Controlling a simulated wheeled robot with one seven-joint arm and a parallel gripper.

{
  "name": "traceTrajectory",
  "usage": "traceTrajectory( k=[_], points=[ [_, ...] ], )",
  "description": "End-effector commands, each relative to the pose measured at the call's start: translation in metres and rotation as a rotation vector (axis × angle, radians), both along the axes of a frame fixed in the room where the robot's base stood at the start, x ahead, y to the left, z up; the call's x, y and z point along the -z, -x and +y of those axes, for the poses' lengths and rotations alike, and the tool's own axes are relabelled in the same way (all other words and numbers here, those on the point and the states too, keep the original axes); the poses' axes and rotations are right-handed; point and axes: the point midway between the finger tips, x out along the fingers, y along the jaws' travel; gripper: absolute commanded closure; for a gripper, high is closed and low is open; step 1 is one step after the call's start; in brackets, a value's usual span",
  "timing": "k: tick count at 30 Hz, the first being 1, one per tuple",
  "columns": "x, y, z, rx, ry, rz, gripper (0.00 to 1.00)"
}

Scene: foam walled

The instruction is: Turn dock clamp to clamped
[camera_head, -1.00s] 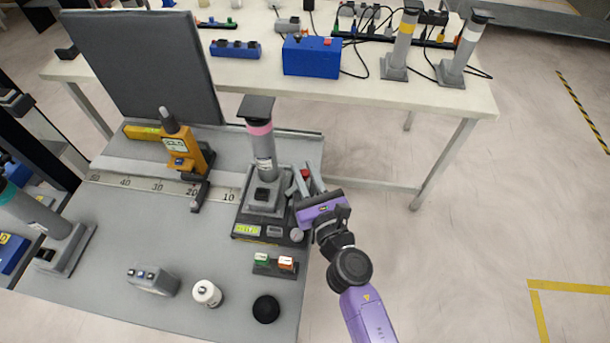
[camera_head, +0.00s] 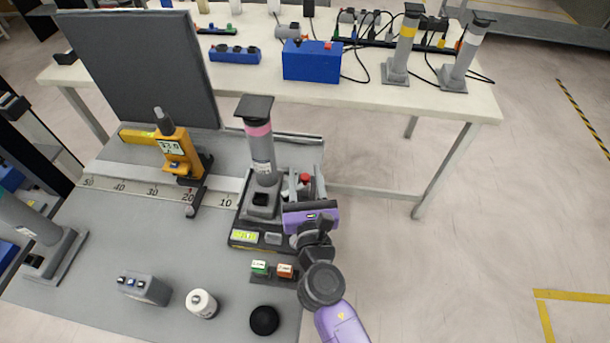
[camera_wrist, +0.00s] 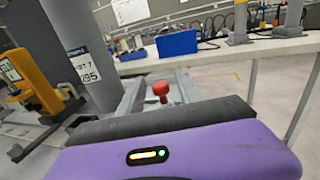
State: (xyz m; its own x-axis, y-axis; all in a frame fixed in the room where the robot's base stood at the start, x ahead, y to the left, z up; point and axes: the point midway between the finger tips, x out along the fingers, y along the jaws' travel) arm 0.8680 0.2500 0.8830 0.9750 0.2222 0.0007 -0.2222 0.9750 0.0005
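The dock (camera_head: 243,238) is a black base with a lit yellow-green display, near the bench's right edge. A grey column with a pink band (camera_head: 262,150) stands upright in it; a labelled grey post shows in the wrist view (camera_wrist: 85,55). The red knob (camera_head: 305,178), which looks like the dock clamp's handle, is at the dock's right side. It also shows in the wrist view (camera_wrist: 160,89). My gripper (camera_head: 307,183) is open, its grey fingers on either side of the knob with visible gaps. The knob's lower part is hidden by my purple gripper body.
A green-and-orange switch box (camera_head: 273,271), a white cylinder (camera_head: 202,304) and a black round knob (camera_head: 264,320) lie in front of the dock. An orange gauge (camera_head: 178,153) stands on the ruler to the left. Open floor lies right of the bench.

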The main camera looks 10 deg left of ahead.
Motion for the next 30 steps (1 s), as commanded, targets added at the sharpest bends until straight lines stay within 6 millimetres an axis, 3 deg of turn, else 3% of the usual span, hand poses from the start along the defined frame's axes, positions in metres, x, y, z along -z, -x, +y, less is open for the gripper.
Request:
traceTrajectory(
  k=[11,17,30],
  points=[
    [-0.009,0.000,0.000,0.000,0.001,-0.001,0.59],
    [-0.043,0.000,0.000,0.000,-0.001,-0.001,0.59],
    [-0.139,0.000,0.000,0.001,-0.002,-0.002,0.59]
  ],
)
